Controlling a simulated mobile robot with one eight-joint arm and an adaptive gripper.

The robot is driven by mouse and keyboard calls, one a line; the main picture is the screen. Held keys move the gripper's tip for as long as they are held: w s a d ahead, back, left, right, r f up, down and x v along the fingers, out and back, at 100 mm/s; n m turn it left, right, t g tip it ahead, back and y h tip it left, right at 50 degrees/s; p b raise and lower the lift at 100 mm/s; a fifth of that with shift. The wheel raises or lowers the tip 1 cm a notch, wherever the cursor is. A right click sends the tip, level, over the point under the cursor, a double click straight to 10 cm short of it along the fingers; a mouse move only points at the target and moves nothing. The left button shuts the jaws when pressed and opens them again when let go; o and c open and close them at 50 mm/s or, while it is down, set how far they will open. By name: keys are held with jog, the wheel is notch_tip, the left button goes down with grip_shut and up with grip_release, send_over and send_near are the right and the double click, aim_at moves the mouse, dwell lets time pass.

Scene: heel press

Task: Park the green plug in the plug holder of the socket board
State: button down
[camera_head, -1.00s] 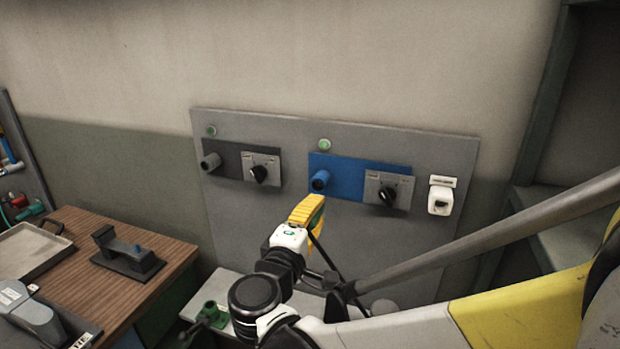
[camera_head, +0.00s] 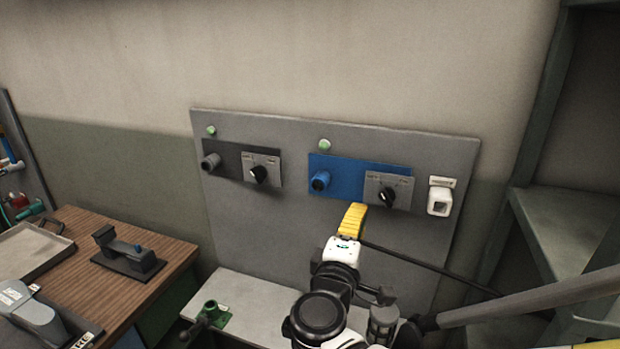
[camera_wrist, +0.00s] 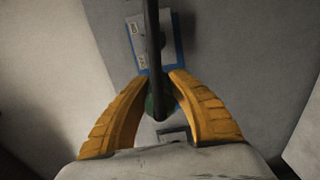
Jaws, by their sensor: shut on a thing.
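My gripper (camera_head: 354,210) is in front of the socket board (camera_head: 270,225), below the blue socket plate (camera_head: 345,170). In the wrist view its yellow fingers (camera_wrist: 160,82) are shut on the green plug (camera_wrist: 151,104), of which only a little green shows. A dark cable (camera_wrist: 153,45) crosses in front of the plug there. In the head view the plug is hidden by my gripper. The white plug holder (camera_head: 439,201) with a square opening is at the board's right side, to the right of and slightly above my gripper, with a gap between them.
The blue socket (camera_head: 320,181) and a rotary switch (camera_head: 388,195) are above my gripper. A grey socket (camera_head: 211,160) is at the board's left. A ledge (camera_head: 260,300) with a green fixture (camera_head: 207,316) lies below. A shelf unit (camera_head: 560,220) stands at right.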

jog(key=p, duration=0.2)
send_near(440, 203)
jog(key=shift+s, duration=0.85)
jog(key=shift+a, duration=0.3)
jog(key=shift+w, duration=0.2)
jog(key=shift+b+x, duration=0.75)
jog(key=shift+x, duration=1.6)
jog(key=shift+b+x, duration=0.5)
jog(key=shift+x, duration=0.9)
jog(key=c, duration=1.2)
grip_release()
jog(key=shift+d, duration=0.1)
